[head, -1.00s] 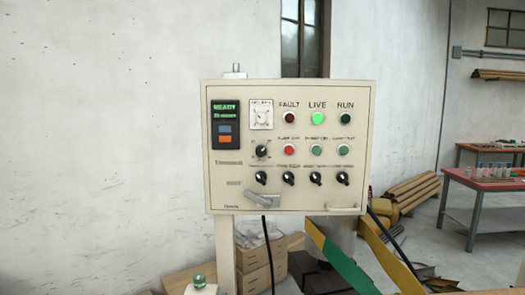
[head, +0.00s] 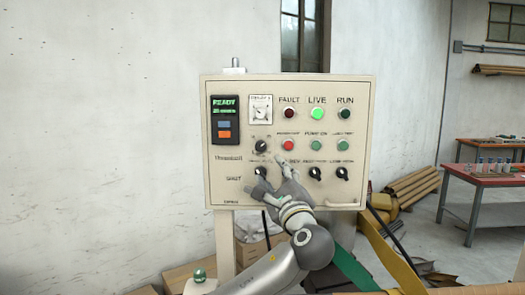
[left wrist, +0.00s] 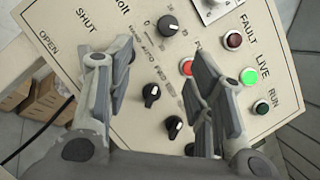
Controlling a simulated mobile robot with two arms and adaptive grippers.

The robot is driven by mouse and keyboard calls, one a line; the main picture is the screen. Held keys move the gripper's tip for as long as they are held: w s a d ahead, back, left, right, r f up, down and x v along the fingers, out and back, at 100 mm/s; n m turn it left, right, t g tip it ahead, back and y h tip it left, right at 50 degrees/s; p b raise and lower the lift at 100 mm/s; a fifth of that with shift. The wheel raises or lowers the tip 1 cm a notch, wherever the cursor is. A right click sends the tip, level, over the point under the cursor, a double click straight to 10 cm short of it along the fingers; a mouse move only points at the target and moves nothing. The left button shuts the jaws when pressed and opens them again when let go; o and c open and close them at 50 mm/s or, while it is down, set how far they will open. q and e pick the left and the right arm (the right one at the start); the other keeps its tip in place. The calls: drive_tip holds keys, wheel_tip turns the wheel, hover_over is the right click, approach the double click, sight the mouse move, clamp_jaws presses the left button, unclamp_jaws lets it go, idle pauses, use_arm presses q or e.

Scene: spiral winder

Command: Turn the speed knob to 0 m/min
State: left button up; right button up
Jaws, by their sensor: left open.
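The speed knob (head: 262,146) is a round black knob with a scale, left of the red button on the cream control panel (head: 222,186). In the left wrist view the knob (left wrist: 167,25) sits beyond the fingertips, between the two fingers in the picture, with a light mark on its face. My left gripper (head: 268,174) is open and empty, just below the knob in the head view. Contact with the knob is not visible. A display (head: 224,106) on the panel reads READY in green, with a smaller line too blurred to read surely. My right gripper is not in view.
Selector knobs (head: 315,173) sit in a row below the push buttons (head: 316,145). The LIVE lamp (head: 317,113) glows green. A gauge (head: 260,109) is above the speed knob. A red-topped table (head: 490,178) stands at the far right.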

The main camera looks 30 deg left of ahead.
sight(262, 148)
use_arm(q)
drive_tip(key=shift+y, duration=0.3)
drive_tip(key=p+x, duration=0.2)
drive_tip(key=x, duration=0.3)
drive_tip(key=r+p+x, duration=0.1)
drive_tip(key=p+x, duration=0.2)
drive_tip(key=x, duration=0.2)
drive_tip(key=shift+a+r, duration=0.15)
drive_tip(key=shift+r, duration=0.05)
drive_tip(key=shift+w+a, duration=0.2)
drive_tip(key=shift+a, duration=0.05)
drive_tip(key=c, duration=1)
